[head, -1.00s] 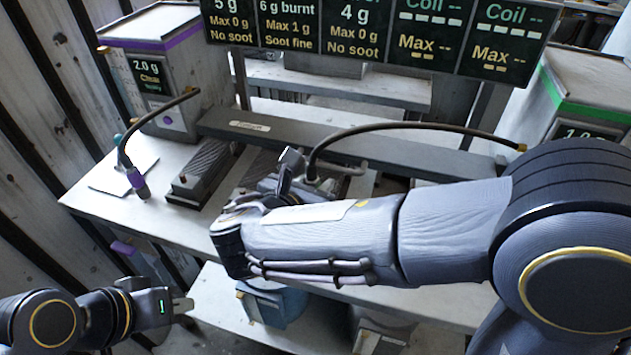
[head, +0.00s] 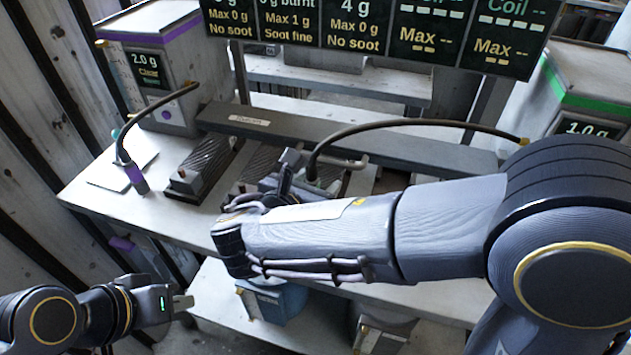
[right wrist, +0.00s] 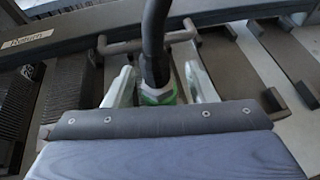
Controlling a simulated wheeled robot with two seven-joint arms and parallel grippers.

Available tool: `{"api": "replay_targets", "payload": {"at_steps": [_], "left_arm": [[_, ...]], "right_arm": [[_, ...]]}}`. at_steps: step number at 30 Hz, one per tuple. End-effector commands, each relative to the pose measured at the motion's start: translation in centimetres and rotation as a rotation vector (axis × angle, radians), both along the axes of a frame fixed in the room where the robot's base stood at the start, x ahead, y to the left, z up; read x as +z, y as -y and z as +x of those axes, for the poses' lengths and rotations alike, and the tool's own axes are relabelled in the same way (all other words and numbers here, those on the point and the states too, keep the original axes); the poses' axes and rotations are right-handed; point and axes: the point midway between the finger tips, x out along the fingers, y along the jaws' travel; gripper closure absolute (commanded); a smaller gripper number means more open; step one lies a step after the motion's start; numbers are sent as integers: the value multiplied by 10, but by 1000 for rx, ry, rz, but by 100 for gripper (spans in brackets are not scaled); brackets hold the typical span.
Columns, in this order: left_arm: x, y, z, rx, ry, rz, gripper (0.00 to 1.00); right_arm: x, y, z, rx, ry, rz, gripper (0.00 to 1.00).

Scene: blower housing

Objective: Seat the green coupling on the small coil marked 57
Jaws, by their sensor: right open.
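The green coupling (right wrist: 160,96) is on the end of a black hose (right wrist: 155,40), between the two pale fingers of my right gripper (right wrist: 160,88) in the right wrist view. Those fingers stand apart, with a visible gap on each side of the coupling. In the head view, my right gripper (head: 292,180) is over the bench at the hose end, and my forearm hides much of what is below. Dark ribbed coils (head: 204,165) lie on the bench. I cannot read a 57 on any coil. My left gripper (head: 183,302) is low at the left, away from the bench, seen edge-on.
A purple-trimmed box (head: 165,75) with a purple-ended hose (head: 137,180) stands at the left. A green-trimmed box (head: 590,95) is at the right. A grey beam (head: 400,150) crosses behind the coils. A sign board (head: 350,30) hangs above. Bins sit on the lower shelf.

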Motion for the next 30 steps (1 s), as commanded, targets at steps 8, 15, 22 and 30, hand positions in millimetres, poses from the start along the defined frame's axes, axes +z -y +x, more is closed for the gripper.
{"api": "replay_targets", "payload": {"at_steps": [8,15,22,30], "left_arm": [[3,0,0,0,0,0,100],[4,0,0,0,0,0,100],[5,0,0,0,0,0,100],[5,0,0,0,0,0,100]], "right_arm": [[14,-16,-28,6,2,2,49],[27,-30,-57,3,2,0,49],[30,-33,-64,0,1,0,49],[30,-33,-64,0,1,0,49]]}}
